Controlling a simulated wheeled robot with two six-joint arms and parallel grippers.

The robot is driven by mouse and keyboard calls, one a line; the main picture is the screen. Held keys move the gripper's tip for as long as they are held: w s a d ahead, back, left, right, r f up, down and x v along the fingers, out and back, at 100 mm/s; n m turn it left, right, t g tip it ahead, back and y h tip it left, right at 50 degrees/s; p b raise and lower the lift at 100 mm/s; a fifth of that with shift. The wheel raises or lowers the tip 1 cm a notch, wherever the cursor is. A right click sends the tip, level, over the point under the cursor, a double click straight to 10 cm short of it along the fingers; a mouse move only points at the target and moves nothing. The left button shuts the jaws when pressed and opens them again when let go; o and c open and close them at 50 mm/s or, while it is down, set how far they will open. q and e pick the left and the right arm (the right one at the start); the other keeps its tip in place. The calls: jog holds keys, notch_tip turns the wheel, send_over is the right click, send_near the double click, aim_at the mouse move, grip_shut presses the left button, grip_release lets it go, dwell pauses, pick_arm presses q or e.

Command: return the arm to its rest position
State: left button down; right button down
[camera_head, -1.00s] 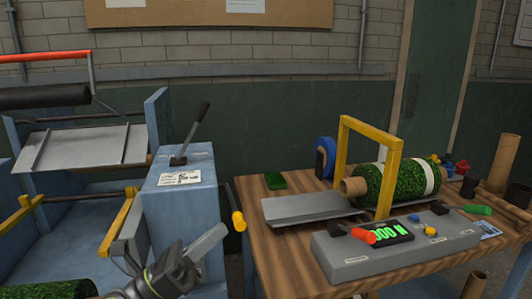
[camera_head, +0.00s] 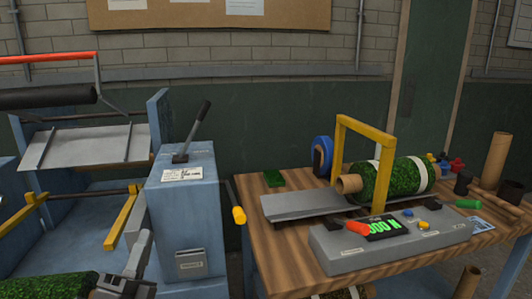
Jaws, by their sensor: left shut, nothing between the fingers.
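My left gripper (camera_head: 141,248) is at the bottom left of the head view, its grey fingers pointing up and shut with nothing between them. It is in front of the blue machine's left bay, beside a green turf roll (camera_head: 50,286) that is cut off by the lower edge. Most of my left arm is out of frame. My right gripper is not in view.
A blue box with a black lever (camera_head: 192,131) stands just right of my gripper. Farther right, a wooden table (camera_head: 262,232) carries a turf roll (camera_head: 395,179) under a yellow frame (camera_head: 340,150) and a grey console (camera_head: 340,248) with a lit display.

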pick_arm(q)
jog(key=s+a+f+n+g+y, duration=0.4)
jog(key=a+f+n+g+y, duration=0.2)
jog(key=f+n, duration=0.35)
jog(key=s+a+f+n+g+y, duration=0.4)
jog(key=a+f+n+g+y, duration=0.15)
jog(key=f+n, duration=0.45)
jog(key=s+d+f+n+g+h, duration=0.2)
jog(key=s+f+g, duration=0.3)
jog(key=s+f, duration=0.3)
jog(key=s+d+f+n+g+h, duration=0.1)
jog(key=s+f+g+h, duration=0.1)
jog(key=s+f+g, duration=0.65)
notch_tip(320, 180, down, 19)
jog(key=s+a+t+p, duration=0.2)
jog(key=s+p, duration=0.1)
jog(key=p, duration=0.1)
jog(key=s+d+f+g+p, duration=0.1)
jog(key=s+f+p, duration=0.2)
jog(key=s+f, duration=0.8)
jog(key=s, duration=0.3)
jog(key=shift+s+d+f+p, duration=0.2)
jog(key=shift+d+f+p, duration=0.1)
jog(key=shift+d+f, duration=0.1)
